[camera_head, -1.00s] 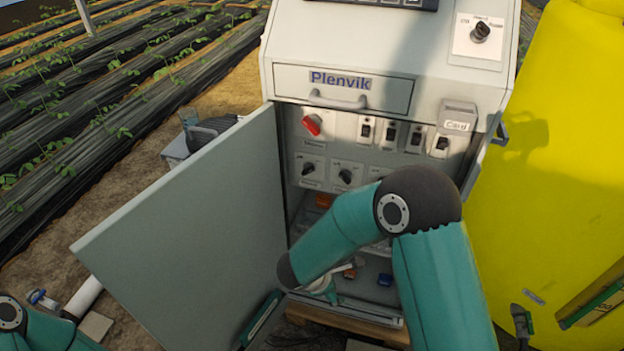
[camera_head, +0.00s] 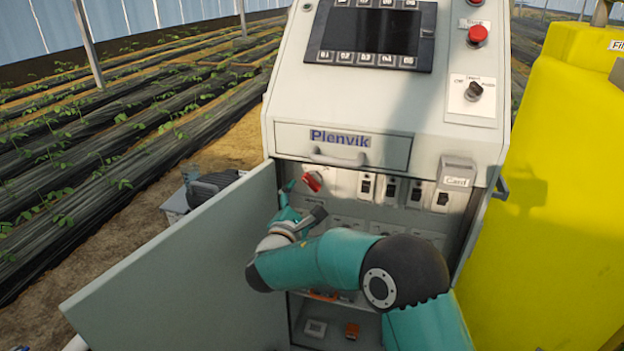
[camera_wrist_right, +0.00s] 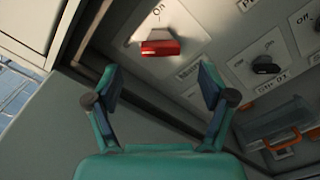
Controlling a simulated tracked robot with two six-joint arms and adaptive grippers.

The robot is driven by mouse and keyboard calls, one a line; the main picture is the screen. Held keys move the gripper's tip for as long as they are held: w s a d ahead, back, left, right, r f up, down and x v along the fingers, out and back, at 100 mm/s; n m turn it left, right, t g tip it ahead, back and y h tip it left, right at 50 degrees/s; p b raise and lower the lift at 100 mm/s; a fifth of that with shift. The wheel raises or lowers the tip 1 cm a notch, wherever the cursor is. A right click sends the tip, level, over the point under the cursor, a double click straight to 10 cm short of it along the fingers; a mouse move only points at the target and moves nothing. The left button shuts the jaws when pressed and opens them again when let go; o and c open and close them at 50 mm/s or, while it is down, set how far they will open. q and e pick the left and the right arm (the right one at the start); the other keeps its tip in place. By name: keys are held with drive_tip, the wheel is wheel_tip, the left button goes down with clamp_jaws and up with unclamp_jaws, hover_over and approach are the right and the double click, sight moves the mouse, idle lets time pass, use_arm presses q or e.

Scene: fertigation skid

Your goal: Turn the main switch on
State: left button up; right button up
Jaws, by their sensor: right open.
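The main switch, a red rotary handle (camera_head: 312,181), sits at the upper left of the panel inside the open cabinet. In the right wrist view its red handle (camera_wrist_right: 160,47) lies crosswise, with "On" printed above it on a light plate. My right gripper (camera_head: 304,201) is open and empty, close in front of the switch and slightly below it in the picture. In the right wrist view the gripper's two fingertips (camera_wrist_right: 158,78) stand apart, with the handle ahead between them; I see no contact. My left gripper is not in view.
The open cabinet door (camera_head: 180,265) stands left of my right arm. A black rotary knob (camera_wrist_right: 265,65) is nearby. A yellow tank (camera_head: 560,200) stands at right.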

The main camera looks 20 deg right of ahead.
sight(312, 184)
drive_tip(key=p+x, duration=0.1)
drive_tip(key=x, duration=0.7)
drive_tip(key=shift+w+d, duration=0.15)
